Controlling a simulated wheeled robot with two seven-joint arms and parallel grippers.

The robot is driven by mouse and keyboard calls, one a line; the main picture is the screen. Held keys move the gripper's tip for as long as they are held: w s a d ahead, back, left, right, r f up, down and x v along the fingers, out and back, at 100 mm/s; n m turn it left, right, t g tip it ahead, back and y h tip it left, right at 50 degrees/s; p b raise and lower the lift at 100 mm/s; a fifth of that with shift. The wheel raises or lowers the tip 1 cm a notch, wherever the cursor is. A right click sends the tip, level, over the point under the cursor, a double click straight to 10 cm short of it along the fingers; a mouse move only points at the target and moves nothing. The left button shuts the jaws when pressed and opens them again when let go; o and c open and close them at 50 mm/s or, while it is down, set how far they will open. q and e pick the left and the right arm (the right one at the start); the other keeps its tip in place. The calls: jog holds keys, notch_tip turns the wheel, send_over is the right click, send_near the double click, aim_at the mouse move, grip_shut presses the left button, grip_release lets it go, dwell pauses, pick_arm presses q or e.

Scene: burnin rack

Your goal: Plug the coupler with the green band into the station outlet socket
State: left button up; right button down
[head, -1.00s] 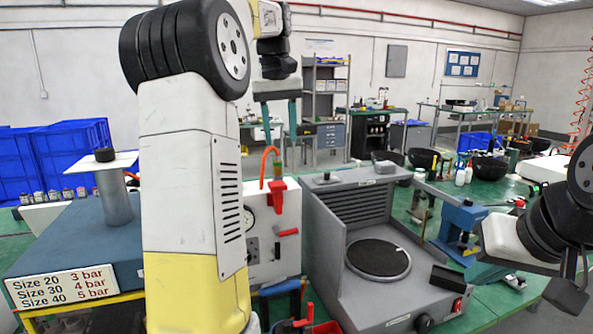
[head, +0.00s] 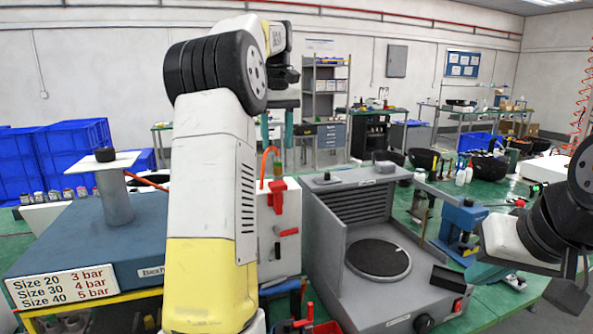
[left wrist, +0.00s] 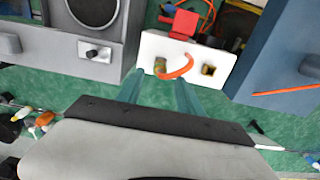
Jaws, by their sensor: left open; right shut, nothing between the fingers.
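The white station box (head: 291,215) stands in the middle of the bench, partly behind my left arm. The coupler (head: 278,169), with a greenish band and an orange hose, stands upright on its top; it also shows in the left wrist view (left wrist: 160,67). A square brass-coloured opening, apparently the outlet socket (left wrist: 208,70), sits right of it in the wrist view. My left gripper (head: 277,133) is open and empty, its teal fingers above the coupler and apart from it. My right gripper (head: 487,272) is shut and empty at the right, partly hidden.
A red lever (head: 277,193) is on the station box. A grey machine with a dark round plate (head: 378,258) stands right of it, and a blue press (head: 461,225) beyond. Left is a blue box (head: 60,240) with a post and a size sign (head: 62,287).

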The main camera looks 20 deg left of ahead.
aim_at(278, 160)
pick_arm(q)
jog(key=shift+f, duration=3.3)
grip_shut()
jog(key=shift+r, duration=0.1)
jog(key=shift+r, duration=2.95)
